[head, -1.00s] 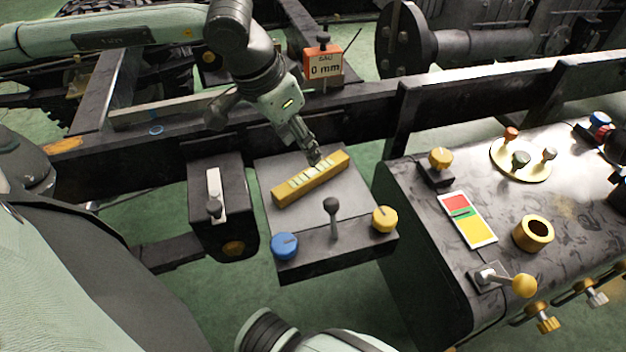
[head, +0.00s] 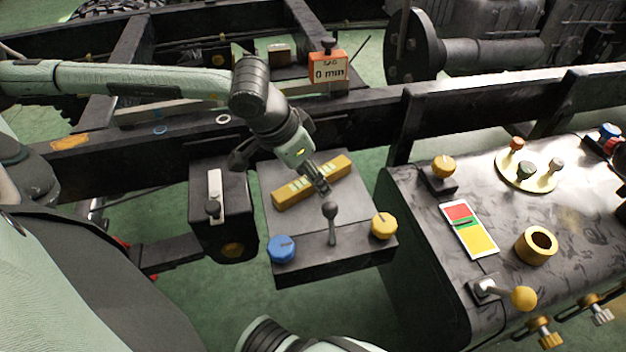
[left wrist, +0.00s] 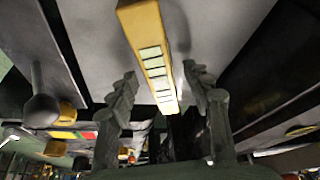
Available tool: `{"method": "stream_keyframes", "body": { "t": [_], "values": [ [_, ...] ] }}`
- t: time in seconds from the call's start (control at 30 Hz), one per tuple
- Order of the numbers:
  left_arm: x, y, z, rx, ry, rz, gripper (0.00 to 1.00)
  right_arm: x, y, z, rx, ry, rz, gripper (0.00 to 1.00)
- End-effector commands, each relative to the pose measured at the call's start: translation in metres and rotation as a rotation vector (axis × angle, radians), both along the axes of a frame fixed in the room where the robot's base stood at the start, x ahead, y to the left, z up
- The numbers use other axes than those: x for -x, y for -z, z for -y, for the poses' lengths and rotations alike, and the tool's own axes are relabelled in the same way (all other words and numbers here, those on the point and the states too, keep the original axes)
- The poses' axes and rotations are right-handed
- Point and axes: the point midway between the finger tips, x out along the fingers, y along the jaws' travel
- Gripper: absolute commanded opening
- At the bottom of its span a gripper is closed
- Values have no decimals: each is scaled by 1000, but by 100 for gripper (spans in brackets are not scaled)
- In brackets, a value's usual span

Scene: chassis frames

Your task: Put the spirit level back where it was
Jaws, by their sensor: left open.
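The spirit level (head: 292,192) is a yellow bar with several pale green vials. It lies at a slant on the grey top plate (head: 290,224) of a small control stand. My left gripper (head: 321,189) is open over the right half of the level and hides part of it. In the left wrist view the level (left wrist: 148,45) runs into the gap between the two open fingers (left wrist: 162,92), with visible space on both sides. Whether the fingers touch it cannot be told. My right gripper is not in view.
A lever (head: 331,220) stands close in front of my left gripper, between a blue knob (head: 281,249) and a yellow knob (head: 383,225). A black box with a white slider plate (head: 215,190) is to the left.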

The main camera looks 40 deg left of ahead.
Motion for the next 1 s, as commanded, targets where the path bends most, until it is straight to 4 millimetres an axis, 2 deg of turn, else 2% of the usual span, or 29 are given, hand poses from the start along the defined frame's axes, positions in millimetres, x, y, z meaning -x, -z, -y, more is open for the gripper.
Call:
{"method": "stream_keyframes", "body": {
  "t": [0.17, 0.57, 1.0],
  "values": [
    [0, 0, 0, 0, 0, 0, 49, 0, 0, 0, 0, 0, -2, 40],
    [0, -1, 0, -1, 0, 1, 0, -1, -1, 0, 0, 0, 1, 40],
    [-1, -6, 0, -1, -1, 4, 0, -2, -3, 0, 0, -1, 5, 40]
  ]
}}
